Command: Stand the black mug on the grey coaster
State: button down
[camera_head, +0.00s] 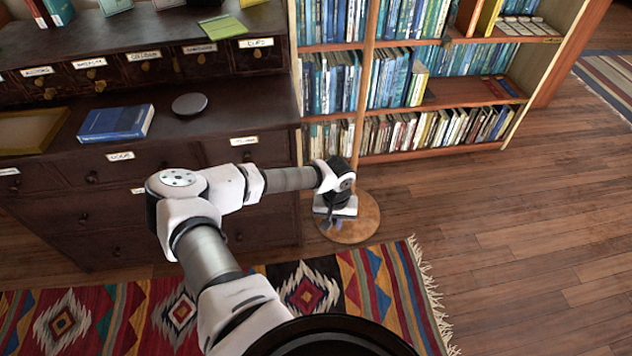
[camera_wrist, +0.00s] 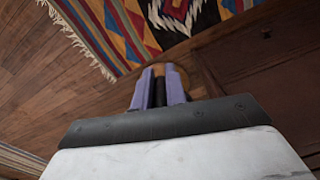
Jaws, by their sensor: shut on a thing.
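The grey coaster (camera_head: 189,104) is a flat, dark round disc on the ledge of the dark wooden cabinet, and nothing stands on it. My gripper (camera_head: 333,224) is out to the right of the cabinet, well away from the coaster and pointing down. In the wrist view my gripper (camera_wrist: 160,88) has its two purplish fingers close around a narrow black thing, which looks like part of the black mug (camera_wrist: 160,93). Most of the mug is hidden by the fingers and the gripper body. In the head view I cannot make the mug out clearly.
A blue book (camera_head: 117,123) lies left of the coaster, with a yellowish tray (camera_head: 30,131) further left. A pole on a round wooden base (camera_head: 352,226) stands below my gripper. Bare ledge lies right of the coaster.

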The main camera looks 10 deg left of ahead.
aim_at(186, 108)
jog(key=j+u, duration=0.2)
jog(key=u, duration=0.2)
jog(key=i+j+u, duration=0.15)
jog(key=u, duration=0.2)
jog(key=i+j+u, duration=0.1)
jog(key=j+u, duration=0.15)
jog(key=u, duration=0.15)
